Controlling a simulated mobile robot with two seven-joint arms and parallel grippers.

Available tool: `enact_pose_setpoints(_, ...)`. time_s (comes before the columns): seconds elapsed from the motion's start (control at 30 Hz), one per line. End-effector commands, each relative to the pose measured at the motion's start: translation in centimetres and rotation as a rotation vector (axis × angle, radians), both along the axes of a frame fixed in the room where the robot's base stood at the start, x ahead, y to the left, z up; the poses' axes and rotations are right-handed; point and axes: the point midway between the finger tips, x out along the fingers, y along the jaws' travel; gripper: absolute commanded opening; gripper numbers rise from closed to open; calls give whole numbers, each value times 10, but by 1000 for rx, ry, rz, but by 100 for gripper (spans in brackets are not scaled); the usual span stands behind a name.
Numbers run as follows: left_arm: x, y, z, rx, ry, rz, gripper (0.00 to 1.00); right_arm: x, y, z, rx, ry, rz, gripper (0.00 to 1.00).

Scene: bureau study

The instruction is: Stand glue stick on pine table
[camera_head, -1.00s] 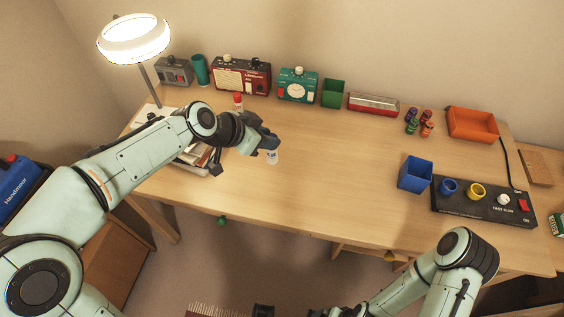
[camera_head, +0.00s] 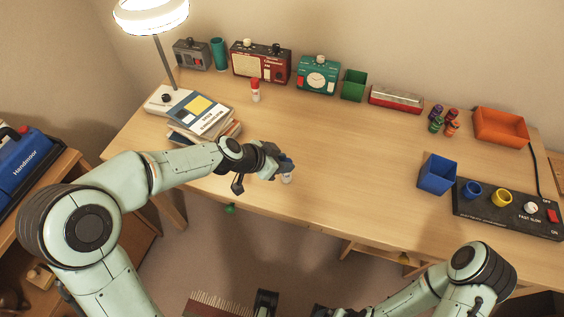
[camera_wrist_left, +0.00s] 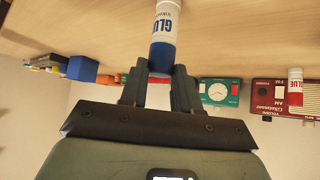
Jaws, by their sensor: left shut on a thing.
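A glue stick (camera_head: 287,178) with a white body and blue cap is in my left gripper (camera_head: 283,166), above the front part of the pine table (camera_head: 345,150). In the left wrist view the fingers (camera_wrist_left: 160,72) are shut on the blue end of this glue stick (camera_wrist_left: 165,30); its white end points toward the tabletop. I cannot tell whether it touches the table. A second glue stick with a red cap (camera_head: 255,91) stands farther back; it also shows in the left wrist view (camera_wrist_left: 295,90). Dark parts at the bottom edge may be my right gripper; its jaws are unclear.
Stacked books (camera_head: 200,118) and a lamp (camera_head: 160,60) stand at the left. Radios (camera_head: 260,63) and a green box (camera_head: 353,85) line the back. A blue bin (camera_head: 437,175) and black control panel (camera_head: 510,208) are at the right. The table's middle is clear.

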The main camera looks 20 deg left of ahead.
Motion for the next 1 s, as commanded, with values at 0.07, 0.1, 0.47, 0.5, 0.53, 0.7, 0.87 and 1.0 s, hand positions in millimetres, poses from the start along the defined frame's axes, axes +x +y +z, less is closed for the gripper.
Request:
enact_pose_setpoints(0.07,0,0,1,0,-1,-1,0,0,0,1,0,0,0,100)
enact_pose_setpoints(0.1,0,0,1,0,-2,0,0,0,0,1,0,0,1,100)
enact_pose_setpoints(0.47,0,0,-1,0,0,0,56,1,0,-3,0,-5,-1,100)
enact_pose_setpoints(0.5,0,0,-1,-1,-1,0,56,1,0,-3,0,-5,0,100)
enact_pose_setpoints(0.53,0,0,-1,-1,-1,0,56,1,0,-3,0,-5,0,100)
enact_pose_setpoints(0.7,0,0,-1,-1,-1,0,56,1,0,-2,0,-5,0,100)
enact_pose_setpoints(0.87,-4,5,9,1,-5,3,56,0,0,0,1,2,1,100)
enact_pose_setpoints(1.0,-19,18,28,3,-6,4,56,0,0,-2,0,-2,-1,100)
